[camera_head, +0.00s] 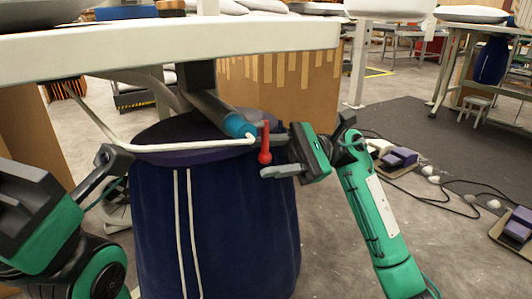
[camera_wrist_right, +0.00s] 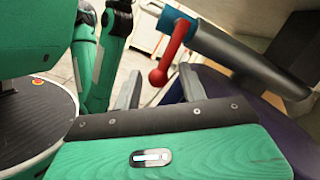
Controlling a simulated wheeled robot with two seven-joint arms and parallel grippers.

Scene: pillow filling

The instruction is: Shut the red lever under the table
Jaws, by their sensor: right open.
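The red lever (camera_head: 265,143) hangs down with its round knob lowest, beside the teal end of a grey pipe (camera_head: 211,105) under the table (camera_head: 200,47). In the right wrist view the red lever (camera_wrist_right: 174,52) slants down in front of the pipe (camera_wrist_right: 240,55). My right gripper (camera_head: 270,157) is open, its fingers pointing at the lever from the right. The knob shows near and between the fingertips in the right wrist view; contact cannot be told. My left gripper (camera_head: 108,170) is at the left, by the bag; its jaw state is unclear.
A dark blue bag (camera_head: 235,225) with white stripes stands directly below the pipe. A white rod or cord (camera_head: 190,147) crosses its top. Cardboard (camera_head: 290,85) stands behind. Purple pedals (camera_head: 400,158) and cables lie on the floor at right.

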